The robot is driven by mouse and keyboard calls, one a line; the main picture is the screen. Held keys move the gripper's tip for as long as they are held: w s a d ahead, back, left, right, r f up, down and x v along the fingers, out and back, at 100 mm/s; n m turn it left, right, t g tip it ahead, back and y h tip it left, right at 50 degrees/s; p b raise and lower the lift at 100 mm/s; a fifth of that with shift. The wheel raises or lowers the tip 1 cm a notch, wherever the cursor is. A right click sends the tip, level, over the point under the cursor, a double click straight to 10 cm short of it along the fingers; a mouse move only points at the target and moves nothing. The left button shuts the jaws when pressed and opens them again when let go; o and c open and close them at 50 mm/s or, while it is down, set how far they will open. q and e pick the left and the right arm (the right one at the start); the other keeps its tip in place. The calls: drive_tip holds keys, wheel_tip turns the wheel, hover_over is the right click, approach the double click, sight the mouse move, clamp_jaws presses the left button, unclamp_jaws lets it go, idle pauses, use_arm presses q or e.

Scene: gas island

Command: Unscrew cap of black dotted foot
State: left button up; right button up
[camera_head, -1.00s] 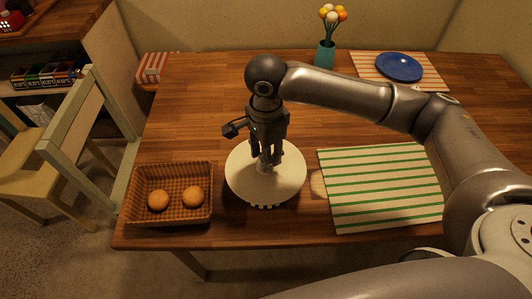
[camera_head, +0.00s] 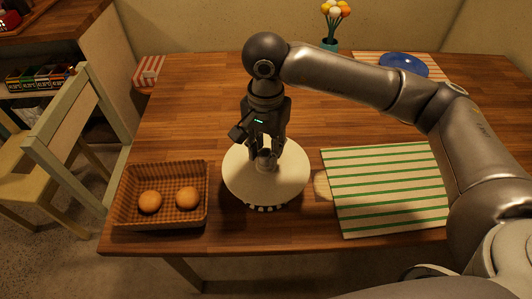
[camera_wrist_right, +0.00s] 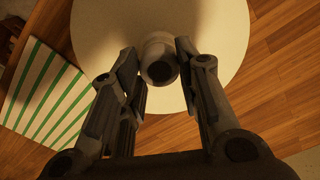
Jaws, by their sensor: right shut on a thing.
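A wide, round cream disc (camera_head: 245,182) stands on the table, with a black-and-white dotted foot (camera_head: 266,208) just showing under its front rim. A small pale cylindrical cap (camera_head: 267,166) stands up from the middle of the disc. In the right wrist view the cap (camera_wrist_right: 159,60) shows a dark round end between the fingers. My right gripper (camera_head: 263,158) points down over the disc and is shut on the cap, a finger on each side. The fingers hide part of the cap in the head view. My left gripper is not in view.
A wicker basket (camera_head: 128,215) with two buns is left of the disc. A green-striped placemat (camera_head: 385,190) lies to the right. A flower vase (camera_head: 330,45) and a blue plate (camera_head: 403,65) are at the back. The back-left tabletop is clear.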

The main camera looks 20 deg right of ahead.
drive_tip(key=shift+f+n+b, duration=0.2)
drive_tip(key=shift+n+b, duration=0.3)
drive_tip(key=shift+n, duration=0.3)
drive_tip(key=shift+r, duration=0.15)
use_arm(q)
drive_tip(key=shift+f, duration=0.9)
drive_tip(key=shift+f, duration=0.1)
use_arm(e)
drive_tip(key=n+b, duration=0.3)
drive_tip(key=shift+d+f, duration=0.1)
drive_tip(key=shift+f, duration=0.25)
drive_tip(key=shift+r+n+b, duration=0.1)
drive_tip(key=shift+n+b, duration=0.3)
drive_tip(key=shift+r, duration=0.15)
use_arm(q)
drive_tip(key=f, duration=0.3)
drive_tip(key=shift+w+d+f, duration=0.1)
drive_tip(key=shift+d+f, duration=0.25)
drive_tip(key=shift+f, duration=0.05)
use_arm(e)
drive_tip(key=shift+r+n, duration=0.1)
drive_tip(key=shift+n, duration=0.2)
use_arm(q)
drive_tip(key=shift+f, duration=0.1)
